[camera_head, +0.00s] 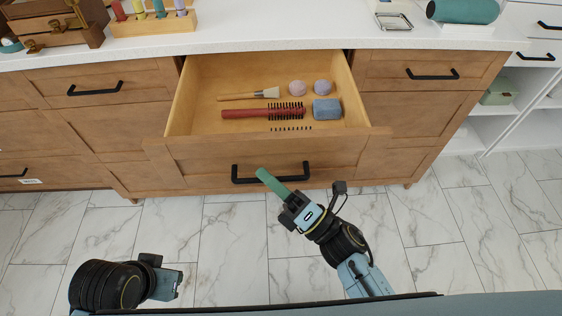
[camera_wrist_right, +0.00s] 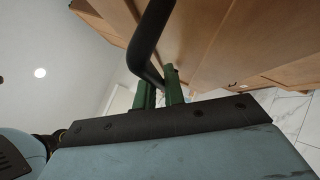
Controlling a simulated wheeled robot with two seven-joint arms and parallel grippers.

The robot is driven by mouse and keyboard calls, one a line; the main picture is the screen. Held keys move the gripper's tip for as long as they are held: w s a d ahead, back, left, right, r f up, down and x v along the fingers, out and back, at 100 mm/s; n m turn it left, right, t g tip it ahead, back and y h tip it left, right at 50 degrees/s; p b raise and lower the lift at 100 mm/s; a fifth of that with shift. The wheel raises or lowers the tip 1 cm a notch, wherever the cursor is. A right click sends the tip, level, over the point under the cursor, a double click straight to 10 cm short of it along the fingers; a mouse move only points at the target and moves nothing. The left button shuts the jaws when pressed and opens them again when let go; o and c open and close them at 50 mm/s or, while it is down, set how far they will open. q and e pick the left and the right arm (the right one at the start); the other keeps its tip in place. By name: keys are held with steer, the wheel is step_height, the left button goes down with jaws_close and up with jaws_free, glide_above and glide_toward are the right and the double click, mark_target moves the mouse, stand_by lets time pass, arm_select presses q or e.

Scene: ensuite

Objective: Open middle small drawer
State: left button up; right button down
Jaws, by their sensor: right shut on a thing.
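The middle small drawer (camera_head: 212,102) stands pulled well out of the wooden cabinet in the head view, its inside showing. Its black bar handle (camera_head: 243,180) is on the front panel. My right gripper (camera_head: 265,177) is at the middle of this handle, its green fingers lying over it. In the right wrist view the handle (camera_wrist_right: 152,45) passes between the green fingers (camera_wrist_right: 159,92), which are shut on it. My left gripper (camera_head: 168,283) is low at the left, over the floor and away from the cabinet; its fingers do not show clearly.
In the drawer lie a red brush (camera_head: 255,114), a wooden-handled brush (camera_head: 248,95), two round balls and a blue block (camera_head: 327,109). A white counter (camera_head: 260,34) is above, with a wooden box and holder at left. Marble floor (camera_head: 230,240) is clear in front.

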arm_select(q)
steer(key=shift+w+f, duration=0.1)
steer(key=shift+w, duration=0.05)
arm_select(e)
steer(key=shift+s, duration=0.15)
steer(key=c, duration=1.8)
jaws_free()
steer(key=shift+o, duration=0.2)
